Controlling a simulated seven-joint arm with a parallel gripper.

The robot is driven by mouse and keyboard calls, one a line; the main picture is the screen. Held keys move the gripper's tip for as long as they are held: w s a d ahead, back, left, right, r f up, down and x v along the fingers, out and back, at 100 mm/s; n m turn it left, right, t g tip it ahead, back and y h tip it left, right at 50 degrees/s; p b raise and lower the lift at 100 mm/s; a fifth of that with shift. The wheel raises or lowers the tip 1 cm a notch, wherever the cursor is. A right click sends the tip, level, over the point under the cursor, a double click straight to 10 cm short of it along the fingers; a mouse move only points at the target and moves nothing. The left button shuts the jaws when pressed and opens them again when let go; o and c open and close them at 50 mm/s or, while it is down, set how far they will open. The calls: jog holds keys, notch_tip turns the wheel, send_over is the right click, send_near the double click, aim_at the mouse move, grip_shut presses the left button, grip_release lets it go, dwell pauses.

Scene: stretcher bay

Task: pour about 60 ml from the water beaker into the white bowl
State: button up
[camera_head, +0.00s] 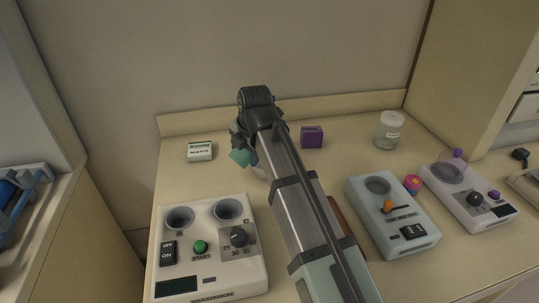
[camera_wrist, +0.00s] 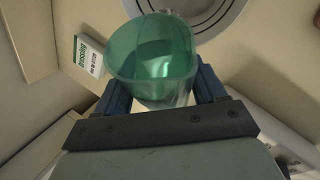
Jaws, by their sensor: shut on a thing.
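The water beaker (camera_wrist: 150,45) is green and see-through. My gripper (camera_wrist: 163,85) is shut on it in the wrist view, one finger on each side. In the head view the beaker (camera_head: 240,157) shows small at the end of my arm and looks tilted; the gripper there is mostly hidden behind my own wrist. A bright patch shows inside the beaker, but I cannot tell the water level. A pale round rim, likely the white bowl (camera_wrist: 208,20), lies beyond the beaker in the wrist view. In the head view only a pale sliver (camera_head: 259,172) shows beside my arm.
A dressing box (camera_head: 200,151) stands at the back left, a purple box (camera_head: 312,137) behind my arm, and a lidded jar (camera_head: 388,130) at the back right. A two-well device (camera_head: 208,275) is front left. Two more devices (camera_head: 408,235) (camera_head: 492,217) and a colourful pot (camera_head: 412,183) stand right.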

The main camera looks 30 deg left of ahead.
jog(key=shift+w+r+g, duration=0.1)
jog(key=shift+g, duration=0.2)
jog(key=shift+g, duration=0.3)
jog(key=shift+w+f+g+y, duration=0.2)
jog(key=shift+f+g+y, duration=0.1)
jog(key=shift+g, duration=0.1)
dwell(0.7)
jog(key=shift+w+d+r+m+g+p, duration=0.2)
jog(key=shift+w+r+m+g+p, duration=0.1)
jog(key=shift+w+g+p, duration=0.25)
dwell(0.5)
